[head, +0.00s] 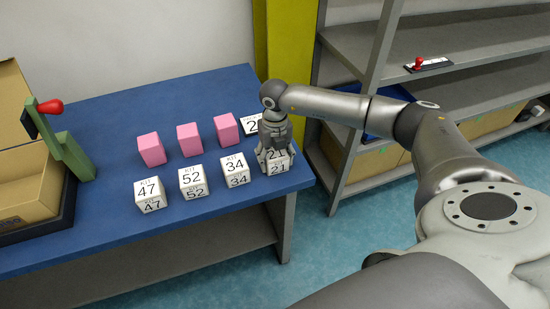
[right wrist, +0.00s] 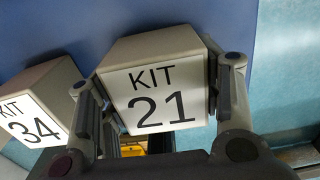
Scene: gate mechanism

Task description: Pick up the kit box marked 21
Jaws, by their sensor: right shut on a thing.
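The kit box marked 21 (head: 278,167) is a white box at the right end of the front row on the blue table. My right gripper (head: 274,152) is over it from above, shut on it with a finger on each side. In the right wrist view, the box (right wrist: 160,95) fills the space between the two fingers, its "KIT 21" label facing the camera. I cannot tell whether it is lifted off the table. My left gripper is not in view.
Kit boxes 34 (head: 234,170), 52 (head: 193,182) and 47 (head: 149,194) stand to the left in the same row. Pink blocks (head: 189,139) and a numbered card (head: 251,123) are behind.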

